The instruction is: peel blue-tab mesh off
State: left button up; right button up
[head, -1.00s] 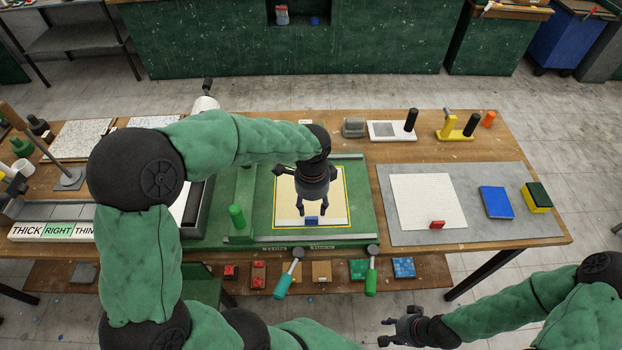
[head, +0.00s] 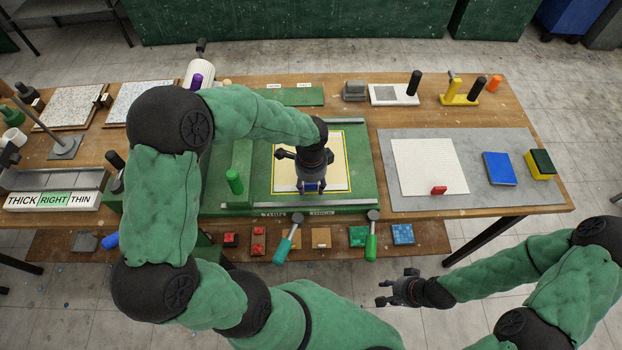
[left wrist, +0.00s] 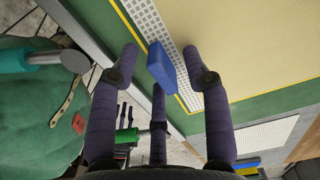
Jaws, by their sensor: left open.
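The blue tab (left wrist: 160,66) stands at the front edge of a cream sheet (head: 334,158) with a yellow border, on the green bed (head: 362,190). In the left wrist view a white mesh strip (left wrist: 152,28) runs along that edge beside the tab. My left gripper (head: 312,189) points down over the tab. Its fingers are open on either side of the tab, apart from it. In the head view the fingers partly hide the tab. My right gripper (head: 381,291) is open and empty, off the table's front edge.
Two handled tools (head: 288,238) (head: 372,236) hang at the front edge.

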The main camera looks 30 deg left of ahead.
pick_arm(q)
jog(key=shift+f, duration=0.15)
grip_shut()
jog(key=shift+r, duration=0.2)
dwell(0.3)
jog(key=shift+r+p, duration=3.6)
jog(key=shift+r, duration=0.75)
